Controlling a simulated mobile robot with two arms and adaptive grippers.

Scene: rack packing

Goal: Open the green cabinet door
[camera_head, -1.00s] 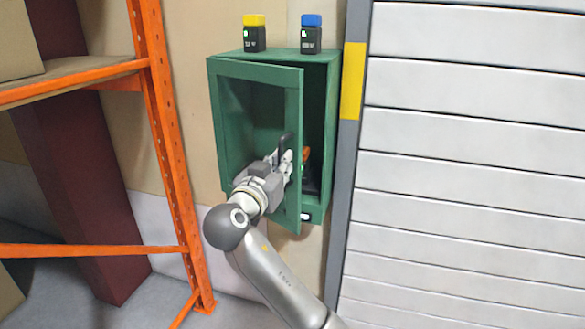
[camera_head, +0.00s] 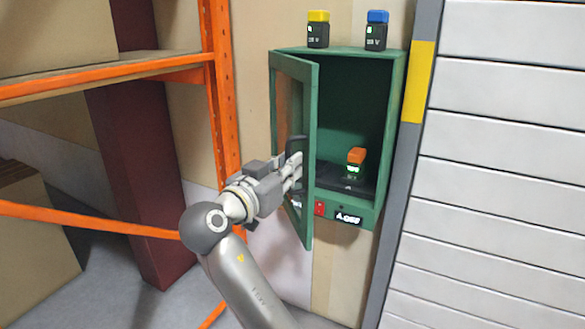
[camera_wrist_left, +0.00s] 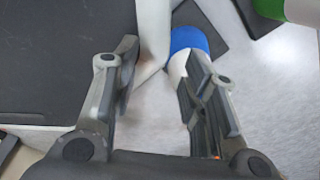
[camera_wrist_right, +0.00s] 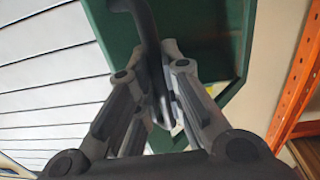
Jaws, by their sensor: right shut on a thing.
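The green cabinet (camera_head: 388,120) hangs on the wall, and its door (camera_head: 312,120) stands well open, swung out to the left. The door has a green frame around a see-through panel. My right gripper (camera_head: 296,170) is shut on the black door handle (camera_head: 297,145). The right wrist view shows the handle (camera_wrist_right: 148,35) running between the two fingers, with the green door frame (camera_wrist_right: 115,25) behind. My left gripper (camera_wrist_left: 160,75) shows only in its wrist view, with its fingers apart and nothing between them.
Inside the cabinet is a black device with an orange top (camera_head: 356,156). A yellow-topped battery (camera_head: 318,30) and a blue-topped battery (camera_head: 376,32) stand on the cabinet. An orange rack (camera_head: 220,90) is close on the left, a slatted shutter (camera_head: 510,150) on the right.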

